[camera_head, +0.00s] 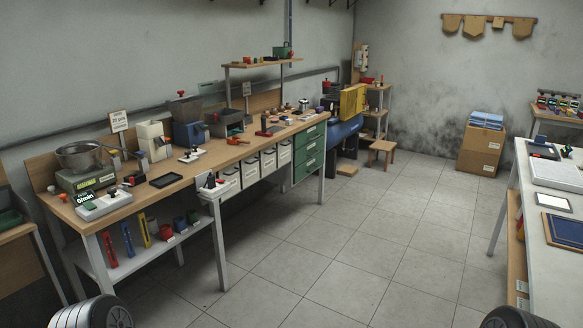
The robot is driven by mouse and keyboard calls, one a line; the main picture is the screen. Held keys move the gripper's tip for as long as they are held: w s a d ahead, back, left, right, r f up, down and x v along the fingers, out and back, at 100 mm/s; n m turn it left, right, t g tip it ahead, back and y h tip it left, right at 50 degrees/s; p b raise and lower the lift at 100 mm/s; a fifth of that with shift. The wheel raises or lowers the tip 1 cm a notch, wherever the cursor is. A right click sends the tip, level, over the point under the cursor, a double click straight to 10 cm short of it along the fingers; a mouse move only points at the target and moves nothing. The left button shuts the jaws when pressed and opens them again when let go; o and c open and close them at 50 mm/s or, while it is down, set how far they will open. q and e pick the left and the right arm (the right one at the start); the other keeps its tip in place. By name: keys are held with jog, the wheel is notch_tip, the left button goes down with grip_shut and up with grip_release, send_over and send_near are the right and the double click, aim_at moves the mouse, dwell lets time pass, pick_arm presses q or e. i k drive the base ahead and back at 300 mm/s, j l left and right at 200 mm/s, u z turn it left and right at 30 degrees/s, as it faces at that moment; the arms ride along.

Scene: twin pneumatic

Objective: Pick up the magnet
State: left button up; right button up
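I cannot pick out a magnet with certainty; many small items on the long wooden workbench (97,216) are too small to tell apart. A small dark red and black item (268,130) lies farther along the bench.
A scale with a metal pan (88,178) stands at the bench's near end. A black tray (166,180) lies near the front edge. Green drawers (309,153) hang under the far end. A white table (558,265) stands at right. A cardboard box (480,151) and stool (382,149) stand behind open tiled floor.

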aim_at(264, 133)
jog(key=i, duration=2.6)
jog(key=i+z, duration=0.1)
jog(key=i, duration=0.5)
jog(key=i+j+z, duration=0.1)
jog(key=i, duration=0.5)
jog(key=i+j+z, duration=0.15)
jog(key=i, duration=0.45)
jog(key=i+j+z, duration=0.1)
jog(key=i+j, duration=0.15)
jog(key=i, duration=0.35)
